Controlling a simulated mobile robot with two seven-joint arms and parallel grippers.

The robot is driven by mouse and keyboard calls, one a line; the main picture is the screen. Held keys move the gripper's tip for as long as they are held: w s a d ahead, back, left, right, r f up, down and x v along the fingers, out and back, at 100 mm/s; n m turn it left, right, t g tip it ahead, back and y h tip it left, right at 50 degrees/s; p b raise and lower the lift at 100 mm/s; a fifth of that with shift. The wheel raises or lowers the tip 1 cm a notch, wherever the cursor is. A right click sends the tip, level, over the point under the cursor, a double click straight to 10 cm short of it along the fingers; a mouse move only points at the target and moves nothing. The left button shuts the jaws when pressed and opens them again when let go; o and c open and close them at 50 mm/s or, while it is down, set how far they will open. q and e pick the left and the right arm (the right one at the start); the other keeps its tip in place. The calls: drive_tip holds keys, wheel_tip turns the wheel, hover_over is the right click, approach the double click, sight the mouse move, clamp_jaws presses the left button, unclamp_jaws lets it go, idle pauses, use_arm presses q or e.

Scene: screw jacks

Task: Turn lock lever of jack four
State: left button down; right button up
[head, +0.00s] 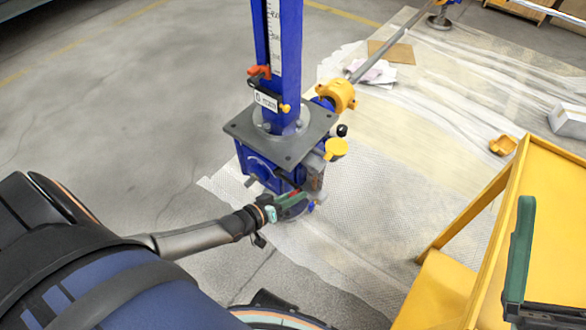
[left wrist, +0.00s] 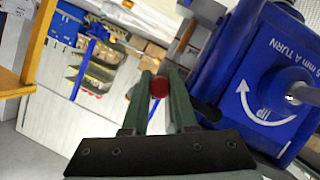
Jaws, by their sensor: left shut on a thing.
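The blue screw jack (head: 262,172) stands upright with a grey square top plate and a blue column with a scale. Its blue gearbox (left wrist: 245,75) fills the right of the left wrist view, marked "mm A TURN" and "UP" with a curved arrow. My left gripper (head: 296,201) is low at the jack's front. Its green fingers (left wrist: 159,100) are shut on a red knob (left wrist: 159,87), which looks like the lock lever's end; the lever's shaft is mostly hidden. One green finger of my right gripper (head: 519,250) shows at the right edge.
A yellow cart (head: 545,190) stands at the right. A shaft with a yellow coupling (head: 339,96) runs from the jack to the back right. Translucent sheeting (head: 400,150) covers the floor there. Bare concrete lies to the left.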

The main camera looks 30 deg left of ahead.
use_arm(q)
drive_tip(key=shift+w+a+r+n, duration=0.1)
drive_tip(key=shift+w+r+n, duration=0.2)
drive_tip(key=shift+r, duration=0.4)
use_arm(e)
drive_tip(key=shift+f, duration=0.2)
use_arm(q)
drive_tip(key=c, duration=0.7)
unclamp_jaws()
drive_tip(key=shift+s, duration=0.1)
use_arm(e)
drive_tip(key=shift+r, duration=0.1)
use_arm(q)
drive_tip(key=shift+s+f, duration=0.1)
drive_tip(key=shift+s, duration=0.05)
